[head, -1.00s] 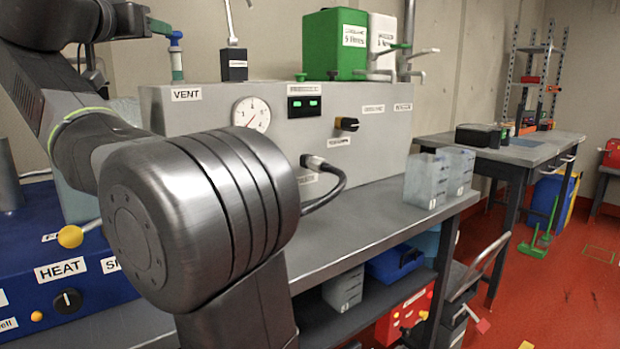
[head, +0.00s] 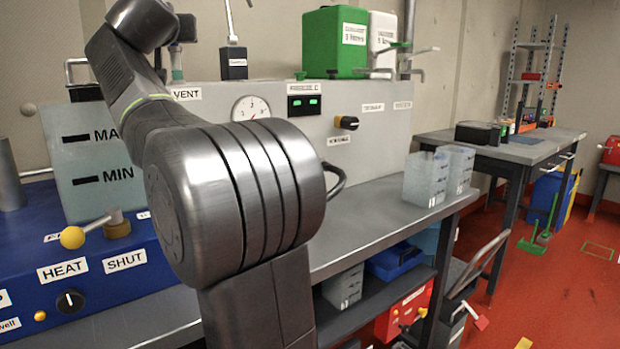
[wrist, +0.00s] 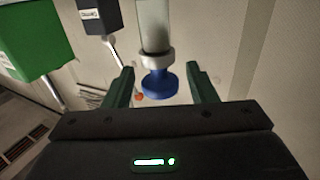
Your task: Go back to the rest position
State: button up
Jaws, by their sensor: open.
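My gripper (wrist: 162,88) shows in the wrist view with its two dark green fingers spread apart. A clear tube with a white collar and a blue end piece (wrist: 160,84) appears between or beyond the fingers; I cannot tell how far off it is, and no finger visibly touches it. In the head view my arm crosses the left and middle of the picture, and the gripper itself is not clearly visible there.
A grey panel (head: 225,98) with gauge and VENT label stands on the bench (head: 375,225). A MAX/MIN tank (head: 92,165) and a yellow-knobbed lever (head: 72,237) are at left. Translucent containers (head: 428,180) stand at the bench's right. Red floor (head: 560,290) is open at right.

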jog(key=shift+r+n+y+p, duration=0.3)
jog(key=shift+n+y+p, duration=0.2)
jog(key=shift+y+p, duration=0.4)
jog(key=shift+a+n+g+y+p, duration=0.1)
jog(key=shift+n+g+y+p, duration=0.5)
jog(key=shift+p, duration=0.6)
jog(key=shift+y+p, duration=0.4)
jog(key=shift+p, duration=0.45)
jog(key=n+y+p, duration=0.1)
jog(key=p, duration=0.3)
jog(key=g+y+p, duration=0.1)
jog(key=p, duration=0.4)
jog(key=shift+w+n, duration=0.3)
jog(key=shift+n, duration=0.1)
jog(key=shift+f+p, duration=0.3)
jog(key=shift+p, duration=0.3)
